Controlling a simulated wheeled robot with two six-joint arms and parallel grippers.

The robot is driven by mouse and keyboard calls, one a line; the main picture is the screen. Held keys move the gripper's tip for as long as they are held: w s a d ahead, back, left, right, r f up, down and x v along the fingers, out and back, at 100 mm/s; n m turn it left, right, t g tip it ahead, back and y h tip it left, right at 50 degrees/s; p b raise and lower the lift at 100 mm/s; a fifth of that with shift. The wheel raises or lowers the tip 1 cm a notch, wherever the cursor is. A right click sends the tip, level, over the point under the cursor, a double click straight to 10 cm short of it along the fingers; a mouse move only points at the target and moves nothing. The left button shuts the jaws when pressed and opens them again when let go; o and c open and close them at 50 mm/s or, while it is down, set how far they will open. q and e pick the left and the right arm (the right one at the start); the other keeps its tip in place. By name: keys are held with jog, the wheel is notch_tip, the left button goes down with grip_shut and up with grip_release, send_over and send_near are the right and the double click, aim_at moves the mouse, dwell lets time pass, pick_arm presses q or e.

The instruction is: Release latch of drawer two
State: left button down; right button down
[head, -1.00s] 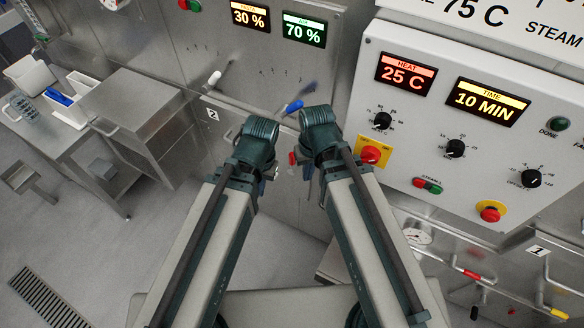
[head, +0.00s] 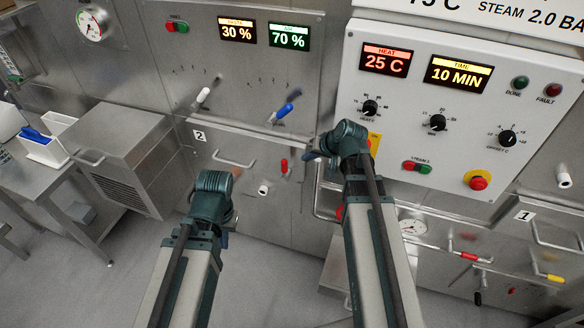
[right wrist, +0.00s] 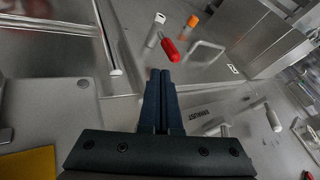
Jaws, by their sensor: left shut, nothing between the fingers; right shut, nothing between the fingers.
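Drawer two (head: 230,143) is a steel front marked "2" (head: 199,136), with a bar handle (head: 233,161). A red lever (head: 284,166) stands out to the right of that handle, above a white-capped knob (head: 263,189). The right wrist view also shows the red lever (right wrist: 171,49) just beyond my fingertips. My right gripper (head: 311,157) is shut and empty, up and to the right of the red lever in the head view, with no contact visible. My left gripper (head: 226,238) is shut and empty, lower down and left of the lever; its fingers are mostly hidden.
A blue-handled lever (head: 285,112) and a white-handled lever (head: 203,95) project above the drawer. A control box (head: 400,130) with knobs and displays juts out at the right. A steel cabinet (head: 125,150) stands at left. Open floor lies at lower left.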

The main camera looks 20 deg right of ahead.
aim_at(286, 168)
jog(key=shift+f, duration=0.1)
jog(key=b+x, duration=0.8)
jog(key=x, duration=0.2)
jog(key=shift+a, duration=0.15)
dwell(0.3)
